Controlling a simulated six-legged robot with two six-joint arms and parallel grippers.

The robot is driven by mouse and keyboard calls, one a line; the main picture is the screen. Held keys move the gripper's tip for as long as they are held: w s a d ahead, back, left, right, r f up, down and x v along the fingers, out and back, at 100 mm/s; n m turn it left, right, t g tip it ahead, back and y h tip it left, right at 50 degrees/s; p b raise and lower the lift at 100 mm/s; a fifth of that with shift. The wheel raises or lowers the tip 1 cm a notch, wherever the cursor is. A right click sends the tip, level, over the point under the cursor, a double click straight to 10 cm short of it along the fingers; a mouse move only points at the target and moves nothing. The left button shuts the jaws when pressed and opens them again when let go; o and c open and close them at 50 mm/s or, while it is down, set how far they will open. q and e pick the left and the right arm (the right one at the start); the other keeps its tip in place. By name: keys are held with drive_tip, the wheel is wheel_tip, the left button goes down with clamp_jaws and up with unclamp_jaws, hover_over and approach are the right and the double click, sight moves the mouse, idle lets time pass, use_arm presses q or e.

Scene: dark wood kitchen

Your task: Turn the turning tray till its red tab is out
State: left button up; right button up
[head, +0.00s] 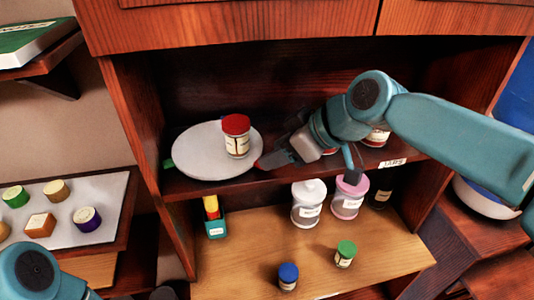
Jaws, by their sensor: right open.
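The turning tray (195,150) is a pale grey disc on the upper shelf of the open cabinet. A jar with a red lid (236,138) stands upright on its right part. A green tab (168,164) shows at the tray's left edge. A dark red tab (262,163) shows at its right edge, partly hidden by my gripper. My right gripper (284,154) is open at the tray's right edge, beside the red tab; I cannot tell whether they touch. My left arm shows at the lower left, its gripper out of the picture.
Partly hidden jars (376,138) stand behind my right arm, near a shelf label (392,163). Below are a white-lidded jar (309,203), a pink jar (348,196), a green-lidded jar (345,254) and a blue-lidded jar (288,276).

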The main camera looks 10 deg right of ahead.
sight(268, 172)
drive_tip(key=x, duration=0.3)
drive_tip(key=shift+w+d+f, duration=0.1)
drive_tip(key=shift+d+f, duration=0.05)
drive_tip(key=shift+f, duration=0.05)
drive_tip(key=shift+w+a+f, duration=0.15)
drive_tip(key=shift+a+f, duration=0.05)
drive_tip(key=shift+a, duration=0.1)
drive_tip(key=shift+d, duration=0.15)
clamp_jaws()
